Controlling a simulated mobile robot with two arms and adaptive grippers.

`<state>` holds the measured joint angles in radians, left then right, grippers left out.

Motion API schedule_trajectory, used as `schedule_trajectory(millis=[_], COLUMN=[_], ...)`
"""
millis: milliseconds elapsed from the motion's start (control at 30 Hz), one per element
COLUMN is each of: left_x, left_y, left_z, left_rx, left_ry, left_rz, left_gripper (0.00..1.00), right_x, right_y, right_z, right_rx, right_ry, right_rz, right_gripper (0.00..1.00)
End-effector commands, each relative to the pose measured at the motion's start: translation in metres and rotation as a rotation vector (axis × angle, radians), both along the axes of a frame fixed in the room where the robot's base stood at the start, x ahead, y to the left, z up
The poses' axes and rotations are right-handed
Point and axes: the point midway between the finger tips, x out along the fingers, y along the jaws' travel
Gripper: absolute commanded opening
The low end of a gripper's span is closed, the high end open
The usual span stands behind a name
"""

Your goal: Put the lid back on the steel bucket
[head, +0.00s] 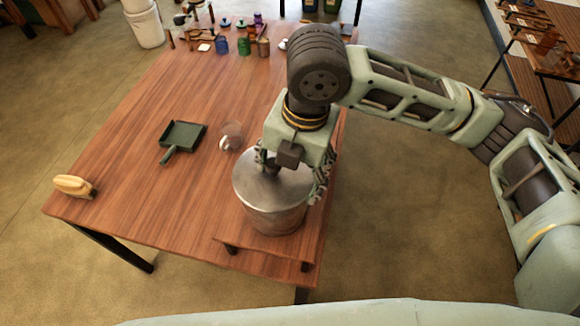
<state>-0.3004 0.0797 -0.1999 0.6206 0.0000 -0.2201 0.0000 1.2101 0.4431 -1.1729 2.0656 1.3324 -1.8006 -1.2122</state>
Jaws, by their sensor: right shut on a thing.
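The steel bucket (275,218) stands at the front right of the wooden table. The round metal lid (252,187) lies over the bucket's top and covers its opening. I cannot tell whether its rim is fully seated. My right gripper (291,180) points down over the lid and is shut on it, hiding the lid's middle and right part. My left gripper is not in view.
Jars and tools crowd the far end. The table's left middle is clear.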

Motion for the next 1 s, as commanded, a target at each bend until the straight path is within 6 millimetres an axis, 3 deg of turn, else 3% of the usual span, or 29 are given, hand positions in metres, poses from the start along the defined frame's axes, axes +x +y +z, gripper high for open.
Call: schedule_trajectory(millis=[200, 233, 467, 1000], left_x=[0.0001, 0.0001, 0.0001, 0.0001], left_y=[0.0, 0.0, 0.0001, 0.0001], left_z=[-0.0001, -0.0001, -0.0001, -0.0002], left_rx=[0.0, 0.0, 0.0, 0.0], left_ry=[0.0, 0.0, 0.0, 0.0], left_rz=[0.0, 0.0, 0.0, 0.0], left_gripper=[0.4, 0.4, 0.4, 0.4], right_x=[0.0001, 0.0001, 0.0002, 0.0001], right_y=[0.0, 0.0, 0.0001, 0.0], right_z=[0.0001, 0.0001, 0.0002, 0.0], right_rx=[0.001, 0.001, 0.001, 0.0], right_ry=[0.0, 0.0, -0.001, 0.0], right_rz=[0.0, 0.0, 0.0, 0.0], right_gripper=[0.47, 0.76, 0.96, 1.0])
